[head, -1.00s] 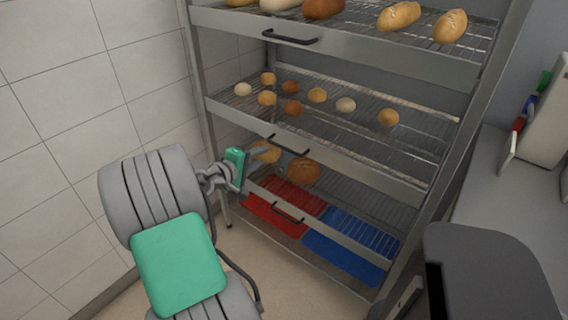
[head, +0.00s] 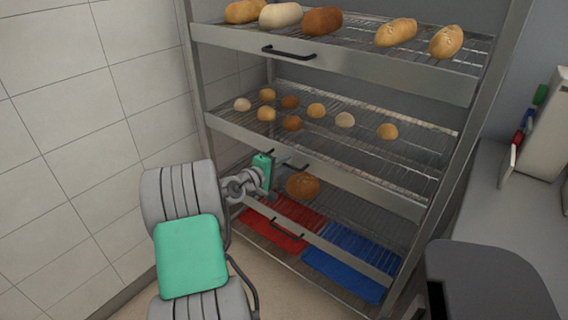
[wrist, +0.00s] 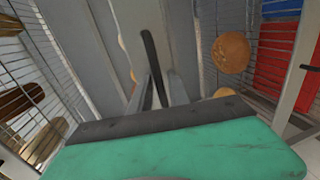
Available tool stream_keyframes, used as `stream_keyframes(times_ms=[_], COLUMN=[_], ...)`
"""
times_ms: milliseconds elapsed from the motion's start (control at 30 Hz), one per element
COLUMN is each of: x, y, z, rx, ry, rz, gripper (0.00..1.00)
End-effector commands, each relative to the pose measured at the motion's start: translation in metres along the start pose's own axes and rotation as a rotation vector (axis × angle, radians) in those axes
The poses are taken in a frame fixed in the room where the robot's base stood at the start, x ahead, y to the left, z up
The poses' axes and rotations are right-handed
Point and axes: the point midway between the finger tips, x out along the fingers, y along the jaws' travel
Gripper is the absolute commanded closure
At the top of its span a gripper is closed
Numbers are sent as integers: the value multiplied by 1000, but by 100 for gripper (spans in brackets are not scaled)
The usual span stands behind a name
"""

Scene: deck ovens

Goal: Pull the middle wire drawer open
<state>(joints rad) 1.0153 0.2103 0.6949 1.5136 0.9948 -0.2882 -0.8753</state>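The middle wire drawer (head: 340,176) has a grey metal front and holds several small rolls. Its front looks in line with the drawers above and below. Its dark bar handle (head: 284,158) is partly hidden by my gripper in the head view. My gripper (head: 286,166) is at this handle, left of the drawer's centre. In the wrist view the handle (wrist: 149,50) runs down between the two grey fingers of my gripper (wrist: 158,90). The fingers stand apart, with some gap visible beside the bar. Contact with the bar cannot be made out.
The top drawer (head: 380,68) holds larger loaves and has its own handle. A tiled wall (head: 75,130) stands left, and a grey counter (head: 510,200) right.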

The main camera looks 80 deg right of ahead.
Motion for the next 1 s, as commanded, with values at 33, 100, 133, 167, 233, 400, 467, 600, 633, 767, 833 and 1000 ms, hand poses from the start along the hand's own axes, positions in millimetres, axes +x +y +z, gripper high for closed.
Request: stream_keyframes(times_ms=[33, 100, 133, 167, 233, 400, 467, 600, 633, 767, 833, 1000], x=[0, 0, 0, 0, 0, 0, 0, 0, 0, 0, 0, 0], y=[0, 0, 0, 0, 0, 0, 0, 0, 0, 0, 0, 0], z=[0, 0, 0, 0, 0, 0, 0, 0, 0, 0, 0, 0], rx=[0, 0, 0, 0, 0, 0, 0, 0, 0, 0, 0, 0], ry=[0, 0, 0, 0, 0, 0, 0, 0, 0, 0, 0, 0], rz=[0, 0, 0, 0, 0, 0, 0, 0, -1, -1, -1, -1], gripper=[83, 89, 91, 94, 99, 100, 100, 100, 100, 100, 100, 100])
